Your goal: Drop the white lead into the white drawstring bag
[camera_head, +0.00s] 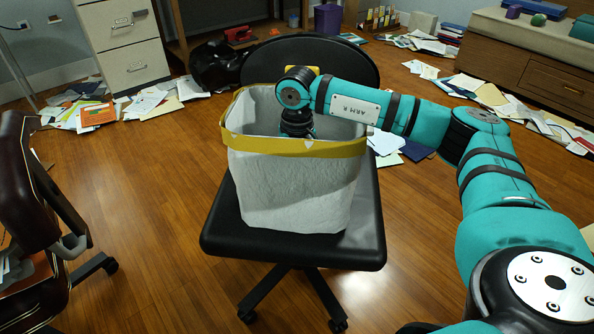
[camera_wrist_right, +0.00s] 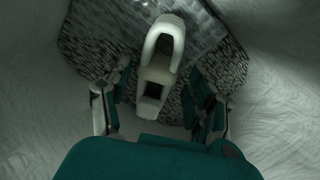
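The white bag (camera_head: 290,190) with a yellow band (camera_head: 290,145) round its rim stands upright and open on the seat of a black chair. My right arm reaches over the rim from the right, and the right gripper is down inside the bag, mostly hidden in the head view. In the right wrist view the right gripper (camera_wrist_right: 158,100) has its fingers spread apart. A white looped object (camera_wrist_right: 160,62), seemingly the white lead, lies between and beyond the fingers, with visible gaps to both. Pale bag walls (camera_wrist_right: 270,110) surround it. My left gripper is not in view.
The black chair (camera_head: 290,252) has free wooden floor around it. A dark chair (camera_head: 30,200) stands at the left edge. Papers (camera_head: 85,115) litter the floor by a white cabinet (camera_head: 120,40). A wooden drawer unit (camera_head: 530,65) stands at the back right.

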